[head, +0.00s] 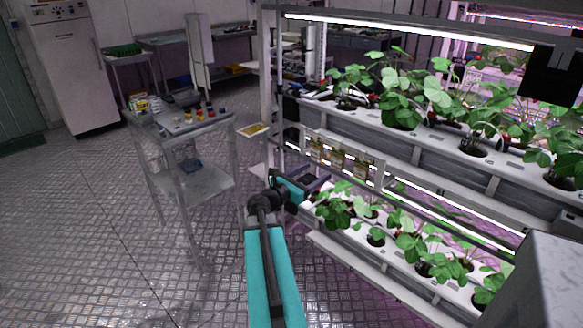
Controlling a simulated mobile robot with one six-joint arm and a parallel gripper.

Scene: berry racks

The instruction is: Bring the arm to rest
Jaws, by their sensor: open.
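My arm (272,275) reaches up from the bottom centre in teal and black, bends at a dark joint and points right towards the rack. My gripper (314,182) is small and dark at the arm's end, beside the left end of the lower plant row. Its jaws are open; the fingers are hard to make out against the rack. I see nothing held in it. The plant rack (440,150) has two white growing channels with green leafy plants, the upper one (400,125) and the lower one (370,243).
A metal trolley (200,185) with small coloured items on top stands left of the arm. Small jars (338,160) sit on a ledge between the plant rows. A white cabinet (75,70) stands at the back left. The patterned floor (90,230) is clear at the left.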

